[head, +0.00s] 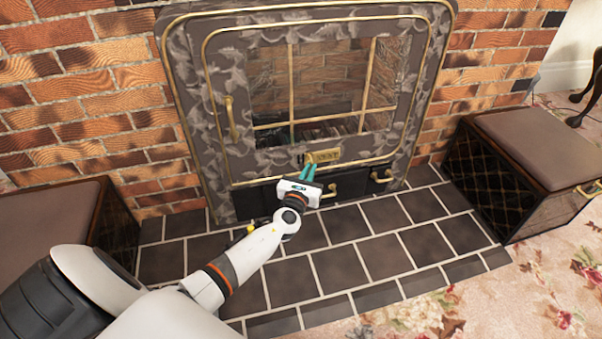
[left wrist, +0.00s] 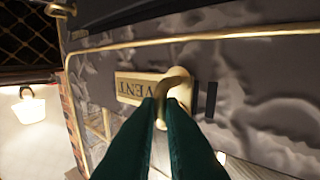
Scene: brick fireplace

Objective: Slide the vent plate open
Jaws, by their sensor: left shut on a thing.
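The vent plate (head: 324,156) is a small brass plate at the bottom middle of the fireplace front, below the glass door. In the left wrist view the plate (left wrist: 139,88) reads "VENT" upside down, and a curved brass knob (left wrist: 176,86) stands at its end. A dark slot (left wrist: 211,99) lies beside the knob. My left gripper (head: 308,171) reaches the plate's left end in the head view. Its green fingers (left wrist: 161,104) are shut on the knob, partly hiding it. My right gripper is in neither view.
The patterned fireplace front (head: 220,75) has a brass door handle (head: 230,118) at left. Black drawers with brass knobs (head: 381,175) sit below the plate. Cushioned boxes (head: 535,150) (head: 45,225) flank the dark tiled hearth (head: 370,255). Floral carpet lies at right.

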